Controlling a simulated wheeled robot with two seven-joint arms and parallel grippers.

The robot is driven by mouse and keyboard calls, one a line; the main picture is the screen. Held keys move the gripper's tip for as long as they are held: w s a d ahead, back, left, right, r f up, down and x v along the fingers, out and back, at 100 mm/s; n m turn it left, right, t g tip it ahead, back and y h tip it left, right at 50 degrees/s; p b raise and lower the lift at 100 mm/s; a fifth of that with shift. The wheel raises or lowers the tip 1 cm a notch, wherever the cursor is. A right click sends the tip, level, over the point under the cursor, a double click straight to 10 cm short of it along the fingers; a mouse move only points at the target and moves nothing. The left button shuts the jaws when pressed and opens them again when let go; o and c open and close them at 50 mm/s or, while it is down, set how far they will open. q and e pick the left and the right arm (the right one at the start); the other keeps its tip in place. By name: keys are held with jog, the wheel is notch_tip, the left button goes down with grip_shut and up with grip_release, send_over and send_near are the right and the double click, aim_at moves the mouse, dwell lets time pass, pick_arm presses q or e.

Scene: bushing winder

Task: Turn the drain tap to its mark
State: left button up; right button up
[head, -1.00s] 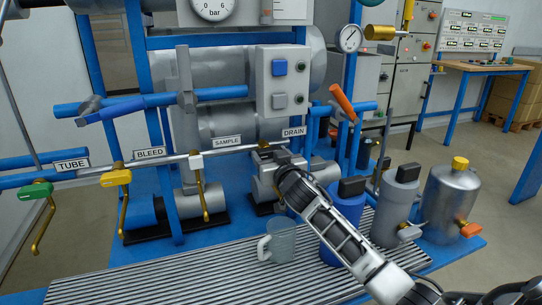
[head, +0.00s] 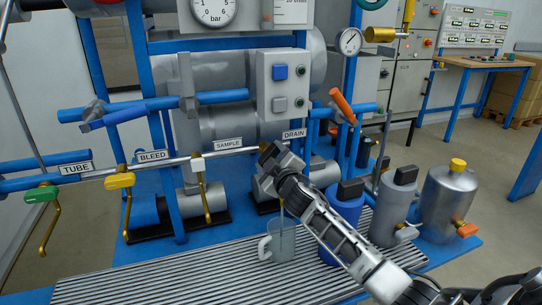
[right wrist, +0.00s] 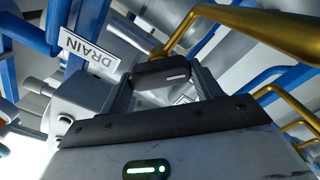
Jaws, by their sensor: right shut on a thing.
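The drain tap sits under the DRAIN label (head: 294,134) at the right end of the tap pipe. My right gripper (head: 268,155) is at this tap and covers most of it in the head view. In the right wrist view, the tap's dark handle (right wrist: 163,74) with a short pale line lies between the two fingers, and the gripper is shut on it. A brass pipe (right wrist: 190,32) rises behind the handle. The mark is not clearly visible. A grey mug (head: 283,245) stands below the tap; a thin pale vertical streak runs down to it. My left gripper is not in view.
Green (head: 41,194), yellow (head: 120,181) and white (head: 197,164) taps line the pipe to the left. A blue bottle (head: 345,205), a grey bottle (head: 395,210) and a metal can (head: 447,200) stand right of the mug. The ribbed grate (head: 150,285) is clear in front.

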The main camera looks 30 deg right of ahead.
jog(key=n+p, duration=0.1)
jog(key=n, duration=0.3)
jog(key=shift+f+n, duration=0.1)
jog(key=shift+n, duration=2.1)
jog(key=shift+f, duration=0.1)
jog(key=o, duration=1)
jog(key=v, duration=1.6)
